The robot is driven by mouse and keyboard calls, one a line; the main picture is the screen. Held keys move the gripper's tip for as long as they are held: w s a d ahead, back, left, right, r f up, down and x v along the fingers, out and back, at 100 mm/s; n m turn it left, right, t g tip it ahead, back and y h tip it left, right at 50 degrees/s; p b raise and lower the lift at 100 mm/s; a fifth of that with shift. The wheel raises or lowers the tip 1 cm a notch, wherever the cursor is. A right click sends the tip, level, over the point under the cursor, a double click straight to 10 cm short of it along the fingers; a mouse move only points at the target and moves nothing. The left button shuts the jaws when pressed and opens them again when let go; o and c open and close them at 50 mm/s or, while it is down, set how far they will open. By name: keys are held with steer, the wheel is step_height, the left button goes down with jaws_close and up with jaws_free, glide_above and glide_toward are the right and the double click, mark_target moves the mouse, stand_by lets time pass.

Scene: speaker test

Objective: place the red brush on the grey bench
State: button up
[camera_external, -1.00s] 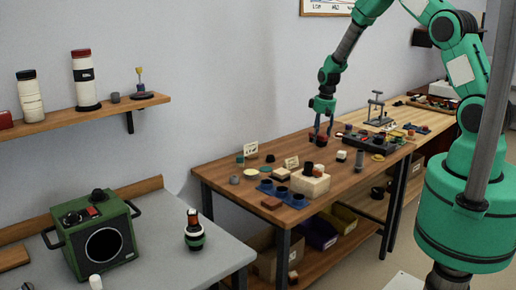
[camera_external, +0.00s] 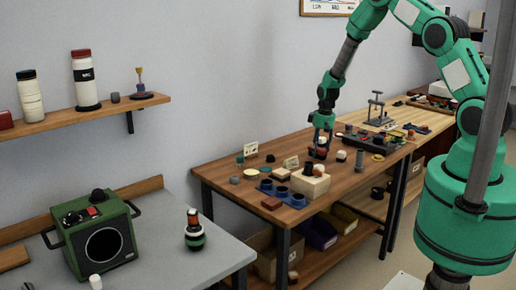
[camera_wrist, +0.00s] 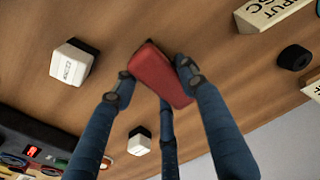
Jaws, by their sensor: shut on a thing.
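The red brush (camera_wrist: 163,76) is a red block with a dark edge, held between the blue fingers of my gripper (camera_wrist: 158,78) in the wrist view. In the external view my gripper (camera_external: 322,143) is low over the wooden table, with the red brush (camera_external: 318,154) at its fingertips. I cannot tell whether the brush touches the tabletop. The grey bench (camera_external: 172,257) is at the lower left, apart from my gripper.
A green speaker (camera_external: 98,240) and a dark bottle-like item (camera_external: 194,232) stand on the grey bench, with bare surface around them. The wooden table (camera_external: 222,183) is crowded: a beige block (camera_external: 310,184), blue cups (camera_external: 283,193), a white cube (camera_wrist: 72,64) and small signs.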

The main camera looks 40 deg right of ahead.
steer(key=shift+f, duration=0.45)
steer(key=shift+f, duration=0.15)
steer(key=o, duration=1.2)
steer(key=r, duration=0.8)
steer(key=s+r+p, duration=0.1)
steer(key=r, duration=0.3)
steer(key=shift+s+d+r, duration=0.1)
